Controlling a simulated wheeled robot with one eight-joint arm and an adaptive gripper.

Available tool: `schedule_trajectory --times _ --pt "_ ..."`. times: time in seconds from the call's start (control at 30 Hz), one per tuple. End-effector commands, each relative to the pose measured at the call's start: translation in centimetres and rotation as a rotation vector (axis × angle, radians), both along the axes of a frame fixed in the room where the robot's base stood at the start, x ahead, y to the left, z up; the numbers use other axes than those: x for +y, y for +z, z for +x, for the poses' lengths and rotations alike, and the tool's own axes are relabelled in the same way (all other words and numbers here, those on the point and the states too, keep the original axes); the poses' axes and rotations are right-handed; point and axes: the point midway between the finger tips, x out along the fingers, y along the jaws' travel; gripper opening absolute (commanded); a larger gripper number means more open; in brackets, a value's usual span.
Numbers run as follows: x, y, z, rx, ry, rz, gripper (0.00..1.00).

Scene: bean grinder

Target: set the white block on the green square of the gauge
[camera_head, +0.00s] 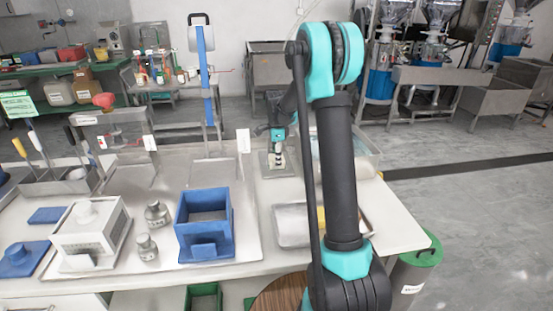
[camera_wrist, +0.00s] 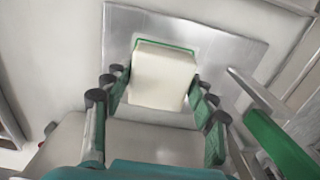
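The white block (camera_wrist: 163,78) is between the fingers of my gripper (camera_wrist: 160,92) in the wrist view, with a finger pad against each side. A green outline, the green square (camera_wrist: 166,43), shows along the block's far edge; the block hides most of it. The green square is on a grey metal plate, the gauge (camera_wrist: 235,50). In the head view my gripper (camera_head: 279,158) points down over the gauge (camera_head: 266,172) at the back of the table. I cannot tell whether the block touches the plate.
A metal tray (camera_head: 290,225) lies in front of the gauge, and a clear bin (camera_head: 362,160) stands to its right. A small white sign (camera_head: 243,141) stands to its left. A blue open box (camera_head: 205,242) and a white box (camera_head: 87,238) stand nearer the front.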

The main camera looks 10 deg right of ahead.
Motion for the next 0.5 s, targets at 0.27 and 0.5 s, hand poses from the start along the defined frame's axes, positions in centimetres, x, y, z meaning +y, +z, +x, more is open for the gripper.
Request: schedule_trajectory --times 0.27,0.5 --pt "0.00 0.04 0.00 0.000 0.000 0.000 0.76" --pt "0.00 0.50 0.00 0.000 0.000 0.000 0.76"
